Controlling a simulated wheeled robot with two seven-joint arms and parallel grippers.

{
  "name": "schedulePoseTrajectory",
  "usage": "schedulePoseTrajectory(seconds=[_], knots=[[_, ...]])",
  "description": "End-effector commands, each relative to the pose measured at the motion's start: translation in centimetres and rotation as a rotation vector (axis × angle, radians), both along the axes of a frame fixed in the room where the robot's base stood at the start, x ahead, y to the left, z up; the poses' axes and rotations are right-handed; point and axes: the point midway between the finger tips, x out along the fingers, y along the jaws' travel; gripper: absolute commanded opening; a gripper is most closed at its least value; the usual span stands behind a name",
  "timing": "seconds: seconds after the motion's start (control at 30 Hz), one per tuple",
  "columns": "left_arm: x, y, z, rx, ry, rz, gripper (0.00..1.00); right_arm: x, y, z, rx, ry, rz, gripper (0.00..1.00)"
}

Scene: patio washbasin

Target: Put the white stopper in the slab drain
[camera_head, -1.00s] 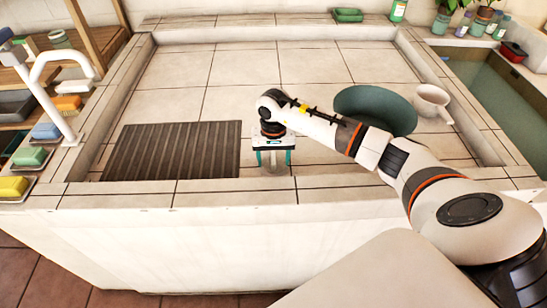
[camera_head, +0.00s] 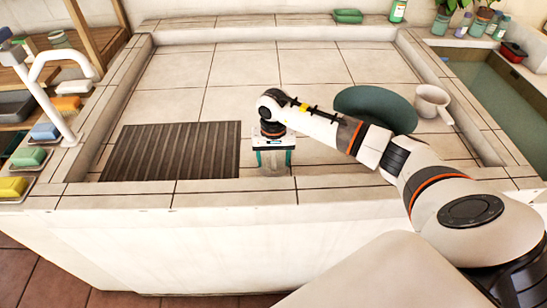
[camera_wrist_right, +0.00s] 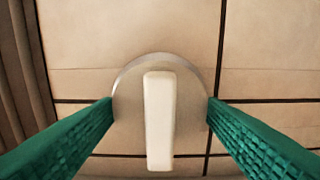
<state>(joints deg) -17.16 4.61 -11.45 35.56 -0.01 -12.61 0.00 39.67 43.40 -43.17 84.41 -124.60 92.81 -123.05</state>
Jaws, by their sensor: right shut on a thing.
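The white stopper (camera_wrist_right: 159,120) is a pale round disc with a raised white bar on top. It shows between the teal fingers of my right gripper (camera_wrist_right: 160,103) in the right wrist view, one finger at each side of the disc. My right gripper (camera_head: 273,160) is shut on it and points down close to the slab near the front ledge in the head view. The stopper is mostly hidden there by the fingers. I see no drain opening; whether one lies under the stopper I cannot tell. My left gripper is not in view.
A dark ribbed mat (camera_head: 172,151) lies left of my right gripper. A white tap (camera_head: 60,84) is at the left. The rear slab (camera_head: 240,68) is clear.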

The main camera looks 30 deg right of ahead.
Motion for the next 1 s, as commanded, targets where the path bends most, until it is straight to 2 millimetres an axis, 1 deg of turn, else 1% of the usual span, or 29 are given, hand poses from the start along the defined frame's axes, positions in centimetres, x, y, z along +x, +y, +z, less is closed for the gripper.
schedulePoseTrajectory(seconds=[0.6,0.63,0.67,0.9,1.0], knots=[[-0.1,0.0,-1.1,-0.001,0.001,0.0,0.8,0.0,0.0,-1.2,0.0,0.0,0.0,0.42],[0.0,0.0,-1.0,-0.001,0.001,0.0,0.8,0.0,0.0,-1.1,0.0,0.0,0.0,0.68],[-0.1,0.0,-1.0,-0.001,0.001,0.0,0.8,0.0,0.0,-1.1,0.0,0.0,0.0,0.72],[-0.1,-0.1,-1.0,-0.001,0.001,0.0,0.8,0.0,0.0,-1.1,0.001,0.001,0.0,0.73],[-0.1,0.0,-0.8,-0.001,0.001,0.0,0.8,0.0,0.0,-0.8,0.0,0.0,0.0,0.73]])
